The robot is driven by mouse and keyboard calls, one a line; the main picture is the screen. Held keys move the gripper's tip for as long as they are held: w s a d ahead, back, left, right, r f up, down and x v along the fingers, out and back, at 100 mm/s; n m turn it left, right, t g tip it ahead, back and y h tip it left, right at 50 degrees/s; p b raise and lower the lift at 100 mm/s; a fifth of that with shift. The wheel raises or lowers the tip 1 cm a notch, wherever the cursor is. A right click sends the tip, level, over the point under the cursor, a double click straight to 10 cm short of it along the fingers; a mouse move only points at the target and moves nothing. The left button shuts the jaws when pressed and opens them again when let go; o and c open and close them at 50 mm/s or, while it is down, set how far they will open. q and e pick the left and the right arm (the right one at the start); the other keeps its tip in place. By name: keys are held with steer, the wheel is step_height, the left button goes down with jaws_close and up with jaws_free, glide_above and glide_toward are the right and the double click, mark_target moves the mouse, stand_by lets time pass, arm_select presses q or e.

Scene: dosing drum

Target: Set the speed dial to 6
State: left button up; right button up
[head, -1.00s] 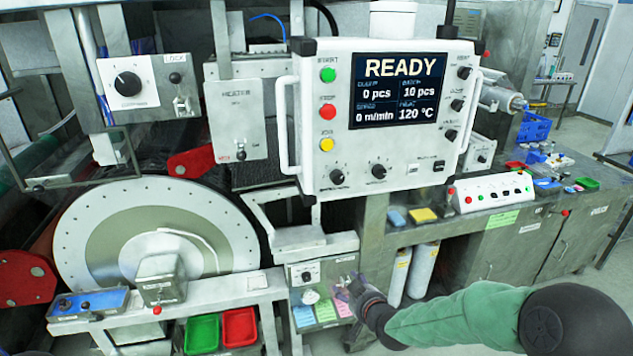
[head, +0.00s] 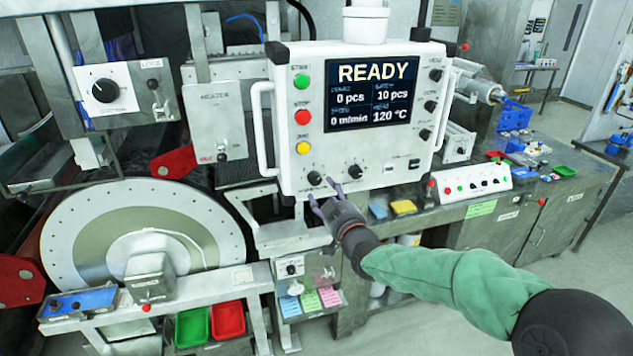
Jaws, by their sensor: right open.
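The white control panel (head: 285,100) stands in the middle of the head view. Its screen (head: 372,95) reads READY, 0 pcs, 10 pcs, 0 m/min and 120 °C. Two black dials sit along its lower edge, a left dial (head: 314,178) and a right dial (head: 355,171). Their labels and pointer settings are too small to read, so I cannot tell which is the speed dial. My right gripper (head: 322,191) is open and empty, its fingers pointing up just below the left dial. Whether a finger touches the dial is unclear. My left gripper is out of view.
Green (head: 302,82), red (head: 303,117) and yellow (head: 303,148) buttons line the panel's left side. More black knobs line its right side. A large pale drum disc (head: 75,240) is at left. Green and red trays (head: 228,320) sit below. A cluttered bench extends right.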

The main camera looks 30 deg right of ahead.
mark_target(317, 180)
steer(key=shift+w+d, duration=0.2)
steer(key=shift+w, duration=0.9)
steer(key=shift+w+d, duration=0.15)
steer(key=shift+w, duration=0.95)
steer(key=shift+w+d, duration=0.2)
steer(key=shift+w, duration=0.9)
steer(key=c, duration=1.1)
